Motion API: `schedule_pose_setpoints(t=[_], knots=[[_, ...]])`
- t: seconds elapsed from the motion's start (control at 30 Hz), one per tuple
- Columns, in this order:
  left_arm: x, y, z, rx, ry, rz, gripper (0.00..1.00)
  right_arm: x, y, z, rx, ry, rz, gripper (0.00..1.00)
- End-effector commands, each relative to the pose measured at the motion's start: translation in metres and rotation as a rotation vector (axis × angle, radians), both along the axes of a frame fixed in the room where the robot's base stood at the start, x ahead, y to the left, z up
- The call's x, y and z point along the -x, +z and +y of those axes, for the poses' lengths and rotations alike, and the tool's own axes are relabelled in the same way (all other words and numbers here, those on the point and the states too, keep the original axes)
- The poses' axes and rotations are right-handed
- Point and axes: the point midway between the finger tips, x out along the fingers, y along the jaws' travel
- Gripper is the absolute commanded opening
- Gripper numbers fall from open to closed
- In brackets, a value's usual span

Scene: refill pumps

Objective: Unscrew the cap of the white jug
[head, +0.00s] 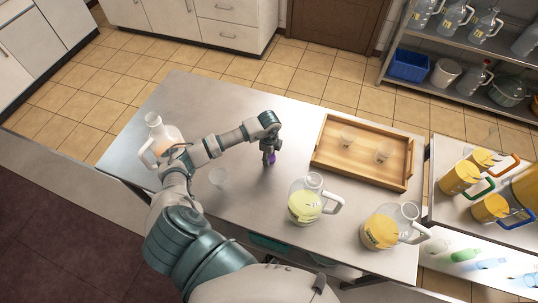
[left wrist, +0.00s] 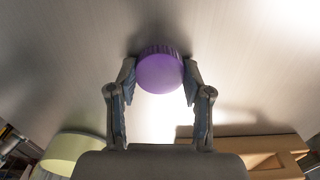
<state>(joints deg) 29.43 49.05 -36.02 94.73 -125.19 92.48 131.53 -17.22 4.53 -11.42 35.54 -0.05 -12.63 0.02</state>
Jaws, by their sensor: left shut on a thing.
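My left gripper (head: 268,160) is shut on a purple cap (left wrist: 160,72), one fingertip on each side of it. The cap is at or just above the bare steel table; I cannot tell if it touches. In the head view only a little purple shows under the fingers. A jug with a pale pinkish-white filling (head: 170,138) stands at the table's left, apart from the gripper, partly behind my arm. No cap shows on its neck. My right gripper is not in view.
A wooden tray (head: 322,158) with two small clear cups lies right of the gripper. A pale yellow jug (head: 304,206) and an orange-yellow jug (head: 381,232) stand at the near side. The table's far left is clear.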

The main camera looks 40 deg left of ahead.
Motion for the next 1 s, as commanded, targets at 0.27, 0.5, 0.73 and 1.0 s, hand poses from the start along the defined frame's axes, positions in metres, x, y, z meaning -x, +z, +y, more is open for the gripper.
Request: schedule_pose_setpoints(t=[0.27, 0.5, 0.73, 1.0], knots=[[0.0, 0.0, 0.0, 0.0, 0.0, 0.0, 0.75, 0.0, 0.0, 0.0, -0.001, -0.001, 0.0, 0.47], [0.0, 0.002, 0.0, 0.0, 0.0, 0.0, 0.75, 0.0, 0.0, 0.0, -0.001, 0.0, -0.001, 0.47], [-0.001, 0.038, 0.0, -0.001, -0.001, -0.004, 0.75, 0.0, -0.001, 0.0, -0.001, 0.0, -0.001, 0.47], [0.0, 0.096, 0.0, -0.001, 0.0, -0.003, 0.75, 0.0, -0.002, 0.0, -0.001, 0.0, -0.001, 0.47]])
